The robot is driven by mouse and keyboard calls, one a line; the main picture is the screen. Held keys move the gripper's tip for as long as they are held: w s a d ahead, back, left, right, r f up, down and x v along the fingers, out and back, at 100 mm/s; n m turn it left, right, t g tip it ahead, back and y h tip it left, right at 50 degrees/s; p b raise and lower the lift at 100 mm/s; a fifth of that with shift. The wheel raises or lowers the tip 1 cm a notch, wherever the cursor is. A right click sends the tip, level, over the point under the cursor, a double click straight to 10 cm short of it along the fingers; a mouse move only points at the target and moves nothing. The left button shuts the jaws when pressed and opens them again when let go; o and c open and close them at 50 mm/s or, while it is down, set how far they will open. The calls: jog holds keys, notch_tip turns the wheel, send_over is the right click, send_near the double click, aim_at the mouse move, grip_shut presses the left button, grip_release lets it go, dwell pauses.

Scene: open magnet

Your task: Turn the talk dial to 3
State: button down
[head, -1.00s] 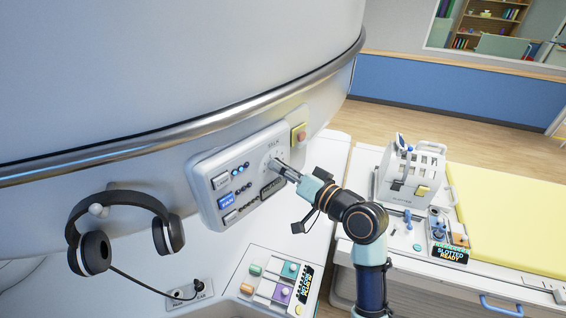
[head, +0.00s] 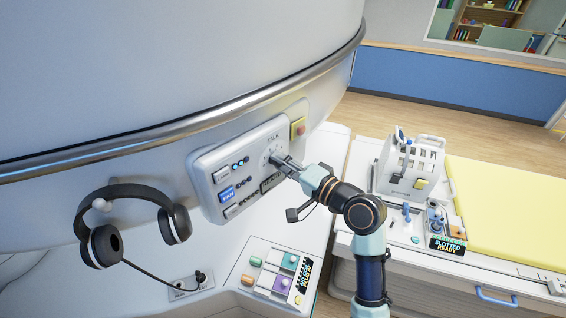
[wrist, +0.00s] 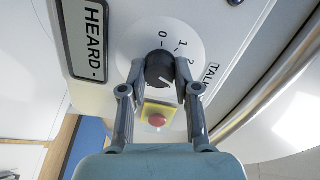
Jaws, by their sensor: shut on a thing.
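The talk dial (wrist: 160,68) is a dark round knob on a white face, with figures 0, 1 and 2 visible around it. A pale pointer mark shows on the knob's lower right in the wrist view. The figure at the mark is hidden, with a finger of my gripper (wrist: 160,75) over that side. My gripper is shut on the knob, one finger on each side. In the head view my gripper (head: 287,166) is at the dial's face (head: 267,157), at the right part of the white control panel (head: 208,170), and covers most of the knob.
A sign reading HEARD (wrist: 93,38) is beside the dial. A red button on a yellow plate (head: 298,128) is close to the dial. A black headset (head: 133,190) hangs left of the panel. A small console (head: 272,284) lies below.

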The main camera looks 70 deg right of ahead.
dwell(0.3)
jog(key=c, duration=0.8)
grip_release()
jog(key=shift+c, duration=0.2)
jog(key=v, duration=1.2)
jog(key=w+a+f+n+g+y, duration=0.1)
jog(key=w+a+f+n+y, duration=0.3)
jog(key=w+a, duration=0.7)
jog(key=w+a+f+n+g+y, duration=0.1)
jog(key=a+n, duration=0.6)
jog(key=a, duration=0.8)
jog(key=w+a+f+n+g+y, duration=0.1)
jog(key=a+n, duration=0.6)
jog(key=a, duration=0.8)
jog(key=w+f, duration=0.1)
jog(key=w, duration=0.1)
jog(key=shift+w+n+g, duration=0.3)
jog(key=shift+n+g, duration=0.1)
